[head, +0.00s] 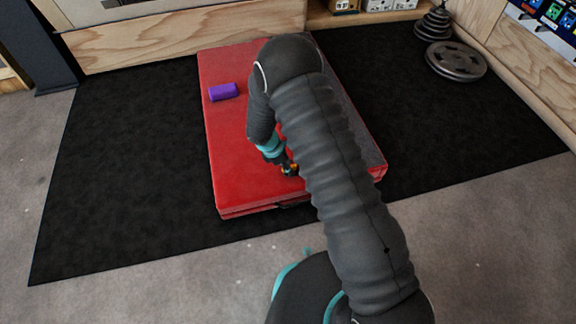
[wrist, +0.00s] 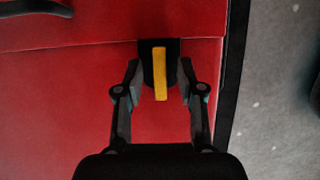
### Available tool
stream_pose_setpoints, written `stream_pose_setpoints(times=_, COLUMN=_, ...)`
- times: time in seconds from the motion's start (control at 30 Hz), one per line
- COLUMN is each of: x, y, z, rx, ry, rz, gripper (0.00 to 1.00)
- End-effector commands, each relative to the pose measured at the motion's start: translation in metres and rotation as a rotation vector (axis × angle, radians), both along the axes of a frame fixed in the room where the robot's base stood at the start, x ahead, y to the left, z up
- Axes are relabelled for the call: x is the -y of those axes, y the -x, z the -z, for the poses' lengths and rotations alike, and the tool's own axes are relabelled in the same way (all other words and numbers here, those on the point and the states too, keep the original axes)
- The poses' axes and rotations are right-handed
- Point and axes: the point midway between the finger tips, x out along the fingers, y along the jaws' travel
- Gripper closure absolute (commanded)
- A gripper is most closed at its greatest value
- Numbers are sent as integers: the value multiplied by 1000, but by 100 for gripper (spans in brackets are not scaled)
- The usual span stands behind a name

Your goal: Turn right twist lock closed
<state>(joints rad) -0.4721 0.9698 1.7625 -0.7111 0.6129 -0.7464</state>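The twist lock shows in the wrist view as a yellow bar (wrist: 160,73) on a black base (wrist: 174,46), set on the red crash pad (wrist: 80,75) at its seam. The bar points up and down the picture, almost straight. My gripper (wrist: 159,80) is open, with one finger on each side of the lock. The fingertips are close to the black base; I cannot tell if they touch it. Gaps show between the fingers and the yellow bar. In the head view my gripper (head: 289,170) is low over the pad's near part, and my arm hides much of the pad's right side.
A black handle (wrist: 35,8) shows at the wrist view's top left. The pad lies on a black mat (head: 130,150). Weight plates (head: 455,62) stand at the back right. The mat left of the pad is clear.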

Motion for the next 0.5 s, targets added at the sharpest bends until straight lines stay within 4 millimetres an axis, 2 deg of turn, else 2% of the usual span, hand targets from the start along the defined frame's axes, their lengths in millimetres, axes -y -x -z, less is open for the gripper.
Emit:
stream_pose_setpoints(times=0.2, x=0, y=0, z=0, rx=0, ry=0, rz=0, gripper=61)
stream_pose_setpoints(times=0.23, x=0, y=0, z=0, rx=1, ry=0, rz=0, gripper=66)
stream_pose_setpoints(times=0.37, x=0, y=0, z=0, rx=1, ry=0, rz=0, gripper=99)
stream_pose_setpoints(times=0.5, x=0, y=0, z=0, rx=1, ry=0, rz=0, gripper=100)
